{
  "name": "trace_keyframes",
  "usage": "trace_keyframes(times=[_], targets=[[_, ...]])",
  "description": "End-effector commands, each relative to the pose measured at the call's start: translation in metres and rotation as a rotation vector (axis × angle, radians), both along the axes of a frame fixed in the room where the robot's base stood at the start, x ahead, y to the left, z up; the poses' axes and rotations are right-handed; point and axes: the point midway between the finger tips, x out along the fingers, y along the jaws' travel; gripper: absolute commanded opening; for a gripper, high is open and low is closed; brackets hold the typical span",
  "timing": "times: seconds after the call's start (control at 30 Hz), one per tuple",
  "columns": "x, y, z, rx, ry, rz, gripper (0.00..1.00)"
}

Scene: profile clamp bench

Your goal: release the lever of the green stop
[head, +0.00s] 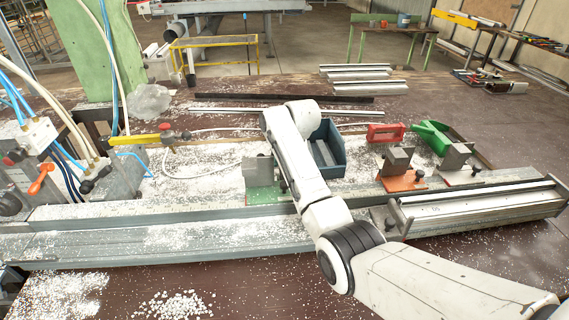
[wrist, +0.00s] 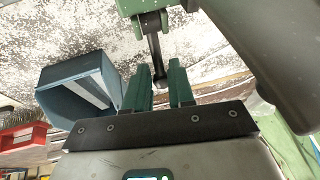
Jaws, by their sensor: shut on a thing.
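The green stop shows in the head view as a grey block (head: 258,172) on a green base plate (head: 268,197), on the profile bed left of my arm. In the wrist view a green part of the stop (wrist: 128,6) is at the top edge. Its dark lever (wrist: 154,46) runs down from there towards my gripper (wrist: 160,68). My gripper's two green fingers stand either side of the lever's end and are shut on it. In the head view my arm hides the lever and fingertips.
A blue bin (head: 327,155) stands just behind my arm; it also shows left of the fingers in the wrist view (wrist: 62,106). A red bin (head: 385,133), an orange-based stop (head: 402,181) and a bright green bin (head: 431,136) are to the right. White chips litter the bench.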

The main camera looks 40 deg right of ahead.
Motion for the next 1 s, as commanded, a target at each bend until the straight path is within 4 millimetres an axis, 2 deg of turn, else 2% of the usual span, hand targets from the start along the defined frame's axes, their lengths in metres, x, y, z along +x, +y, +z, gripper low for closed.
trace_keyframes(times=[0.3, 0.33, 0.57, 0.87, 1.0], targets=[[-0.002, -0.001, 0.0, -0.001, 0.001, -0.003, 0.0], [-0.002, -0.001, 0.0, -0.001, 0.001, -0.003, 0.26], [-0.001, -0.001, 0.0, -0.002, 0.002, -0.002, 0.48], [-0.002, -0.001, 0.003, -0.002, -0.001, -0.002, 0.49], [-0.007, -0.001, 0.014, -0.002, -0.003, -0.002, 0.49]])
